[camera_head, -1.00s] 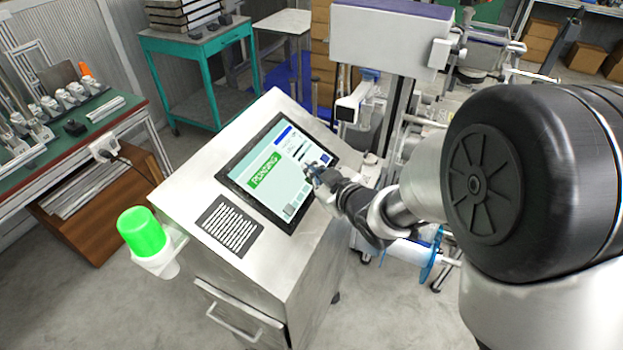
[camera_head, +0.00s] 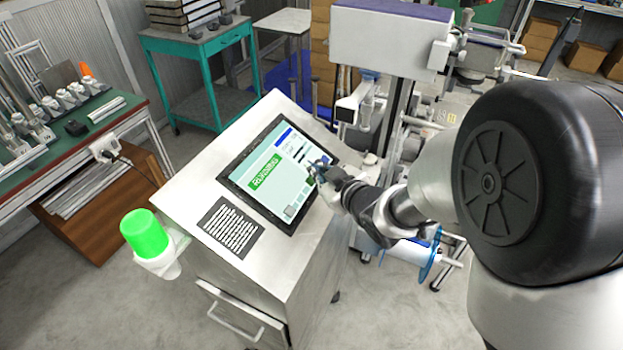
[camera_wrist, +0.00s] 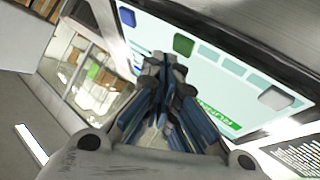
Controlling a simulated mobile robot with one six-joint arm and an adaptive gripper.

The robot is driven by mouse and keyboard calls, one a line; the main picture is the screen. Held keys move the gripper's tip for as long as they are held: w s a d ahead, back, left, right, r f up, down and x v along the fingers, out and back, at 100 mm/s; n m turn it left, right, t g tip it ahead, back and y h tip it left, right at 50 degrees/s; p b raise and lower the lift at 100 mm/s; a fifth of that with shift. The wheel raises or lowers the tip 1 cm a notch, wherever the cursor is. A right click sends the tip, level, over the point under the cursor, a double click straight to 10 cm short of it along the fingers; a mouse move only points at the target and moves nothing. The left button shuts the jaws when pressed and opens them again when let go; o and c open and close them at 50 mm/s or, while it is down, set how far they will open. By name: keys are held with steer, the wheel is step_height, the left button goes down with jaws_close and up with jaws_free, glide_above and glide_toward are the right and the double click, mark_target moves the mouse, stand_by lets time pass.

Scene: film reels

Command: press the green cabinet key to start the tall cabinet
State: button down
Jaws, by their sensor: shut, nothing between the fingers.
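A tilted touchscreen (camera_head: 262,185) is set in the top of a metal console (camera_head: 190,185). It shows a green banner (camera_head: 265,174) that seems to read "RUNNING". In the wrist view, a green square key (camera_wrist: 183,44) lies between a blue key (camera_wrist: 127,16) and a grey key (camera_wrist: 276,97) along the screen's edge. My gripper (camera_head: 315,168) is shut and empty at the screen's right edge. In the wrist view its fingertips (camera_wrist: 163,62) appear just beside the green key, which is in plain sight. I cannot tell whether they touch the screen.
A green lamp (camera_head: 145,233) glows on the console's left side. A printed label plate (camera_head: 230,227) lies below the screen. A workbench (camera_head: 75,140) stands at the left, a teal table (camera_head: 165,84) behind. A machine column (camera_head: 390,40) rises close behind my gripper.

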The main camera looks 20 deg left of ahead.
steer(key=r+p, duration=0.1)
steer(key=d+r+p, duration=0.1)
steer(key=r, duration=0.1)
steer(key=d+r+p, duration=0.1)
steer(key=shift+s+d+r, duration=0.1)
steer(key=shift+d+r, duration=0.1)
steer(key=shift+d, duration=0.05)
stand_by(0.7)
steer(key=s+d+r+m+h, duration=0.2)
steer(key=d+r+m+h, duration=0.1)
steer(key=d, duration=0.5)
steer(key=s+d+r+m+h, duration=0.1)
steer(key=d+r+m+h, duration=0.15)
steer(key=d, duration=0.55)
steer(key=s+d+r+m+h, duration=0.2)
steer(key=d+r+m+h, duration=0.15)
steer(key=d, duration=0.45)
steer(key=s+d+m+g, duration=0.2)
steer(key=s+d, duration=0.1)
steer(key=s, duration=0.7)
steer(key=s+d+f+m+g+h, duration=0.1)
steer(key=s+d+m+g, duration=0.1)
steer(key=s, duration=0.9)
steer(key=shift+s+d+f+m, duration=0.2)
steer(key=shift+d+f+m, duration=0.1)
steer(key=shift+d+m, duration=0.55)
steer(key=shift+d, duration=0.15)
